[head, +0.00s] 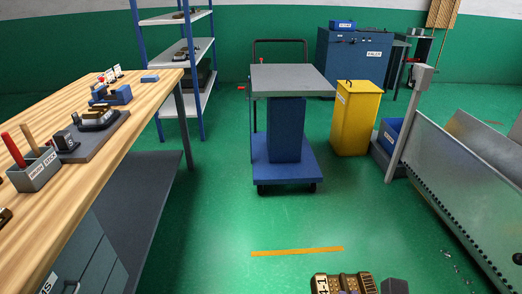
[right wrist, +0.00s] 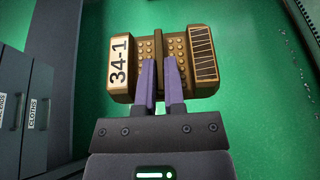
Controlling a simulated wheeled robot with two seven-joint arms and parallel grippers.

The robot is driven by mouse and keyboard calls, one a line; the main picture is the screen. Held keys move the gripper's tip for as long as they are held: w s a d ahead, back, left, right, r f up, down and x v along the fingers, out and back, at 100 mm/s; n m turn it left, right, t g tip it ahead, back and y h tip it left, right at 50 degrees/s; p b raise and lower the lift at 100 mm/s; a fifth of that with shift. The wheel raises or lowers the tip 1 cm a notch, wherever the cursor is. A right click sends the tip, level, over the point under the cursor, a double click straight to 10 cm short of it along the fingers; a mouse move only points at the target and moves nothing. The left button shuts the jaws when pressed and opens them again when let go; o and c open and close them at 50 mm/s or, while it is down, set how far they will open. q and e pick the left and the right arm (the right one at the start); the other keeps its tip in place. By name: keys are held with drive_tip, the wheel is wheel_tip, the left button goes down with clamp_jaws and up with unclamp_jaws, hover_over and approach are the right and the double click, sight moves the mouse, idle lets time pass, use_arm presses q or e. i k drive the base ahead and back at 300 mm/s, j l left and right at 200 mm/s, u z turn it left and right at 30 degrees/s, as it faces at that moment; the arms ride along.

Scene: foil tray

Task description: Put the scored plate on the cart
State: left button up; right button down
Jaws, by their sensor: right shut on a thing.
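My right gripper (right wrist: 160,62) is shut on a brown-gold plate (right wrist: 122,58), gripping its raised middle rib. The plate has rows of round studs, a white label reading 34-1 at its left end and dark scored lines at its right end. The same plate shows at the bottom edge of the head view (head: 328,284), held over the floor in front of the cart. The cart (head: 290,78) has a bare grey top, a blue pillar and a blue wheeled base. It stands ahead in the head view, apart from the plate. My left gripper is out of view.
A wooden workbench (head: 145,92) with tools runs along the left. A shelf rack (head: 186,48) stands behind it. A yellow bin (head: 357,115) is right of the cart, and a metal chute (head: 460,150) is at the right.

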sight(292, 84)
drive_tip(key=i+z, duration=0.15)
drive_tip(key=i, duration=0.55)
drive_tip(key=i+z, duration=0.15)
drive_tip(key=i, duration=0.55)
drive_tip(key=i+j+z, duration=0.15)
drive_tip(key=i, duration=0.5)
drive_tip(key=i+l+u, duration=0.1)
drive_tip(key=i+u, duration=0.2)
drive_tip(key=i, duration=0.15)
drive_tip(key=i+l+u, duration=0.25)
drive_tip(key=i, duration=0.2)
drive_tip(key=i+l+u, duration=0.3)
drive_tip(key=i, duration=0.15)
drive_tip(key=i+j+z, duration=0.35)
drive_tip(key=j, duration=0.2)
drive_tip(key=i, duration=0.05)
